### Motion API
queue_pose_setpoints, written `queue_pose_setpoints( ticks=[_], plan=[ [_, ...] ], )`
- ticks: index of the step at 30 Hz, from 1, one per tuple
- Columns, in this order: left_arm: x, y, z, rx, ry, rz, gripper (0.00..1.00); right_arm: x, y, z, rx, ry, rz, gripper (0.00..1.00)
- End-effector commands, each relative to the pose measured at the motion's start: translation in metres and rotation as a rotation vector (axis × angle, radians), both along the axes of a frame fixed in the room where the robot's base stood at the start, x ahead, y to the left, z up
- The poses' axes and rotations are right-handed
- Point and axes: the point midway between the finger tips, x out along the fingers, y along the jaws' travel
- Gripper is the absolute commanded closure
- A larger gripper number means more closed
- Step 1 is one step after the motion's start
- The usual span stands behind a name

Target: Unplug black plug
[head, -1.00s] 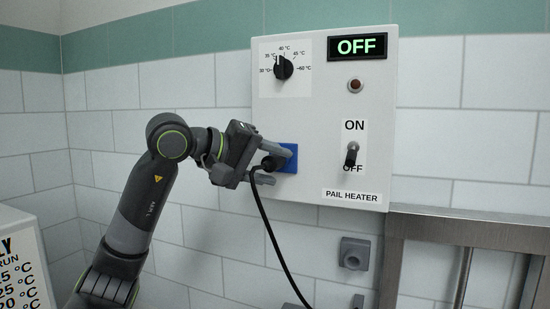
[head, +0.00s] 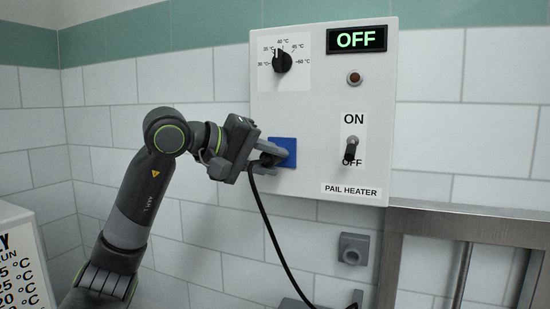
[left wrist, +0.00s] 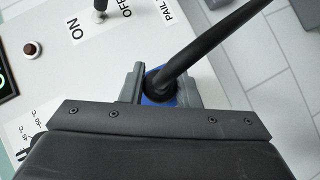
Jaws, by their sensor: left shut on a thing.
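The black plug (head: 266,161) is at the blue socket plate (head: 288,147) on the left lower part of the white pail heater panel (head: 290,110). My left gripper (head: 275,163) is shut on the plug, its fingers on either side of it. In the left wrist view the plug (left wrist: 158,86) sits between the fingers, with blue behind it. Its black cord (head: 262,215) hangs down from the gripper. The fingers and plug hide the socket's opening, so I cannot tell whether the prongs are out. My right gripper is not in view.
The panel carries a temperature dial (head: 282,62), a green OFF display (head: 357,39), a dark red lamp (head: 354,78) and a toggle switch (head: 351,147) pointing down. A grey wall fitting (head: 354,249) is below. A metal frame (head: 450,218) stands at right.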

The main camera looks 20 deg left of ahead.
Motion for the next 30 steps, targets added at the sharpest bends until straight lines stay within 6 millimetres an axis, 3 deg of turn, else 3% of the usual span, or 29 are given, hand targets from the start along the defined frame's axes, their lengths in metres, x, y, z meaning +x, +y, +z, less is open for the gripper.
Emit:
queue_pose_setpoints(
  ticks=[16,26,30],
  plan=[
    [-0.026,-0.002,-0.002,0.003,0.002,-0.003,1.00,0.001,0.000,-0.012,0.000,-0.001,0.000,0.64],
    [-0.031,-0.002,-0.002,0.003,0.001,-0.002,1.00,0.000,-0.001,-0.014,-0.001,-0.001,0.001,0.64],
    [-0.046,-0.003,-0.003,0.004,0.000,-0.001,1.00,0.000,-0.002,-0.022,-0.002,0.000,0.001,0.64]
  ],
)
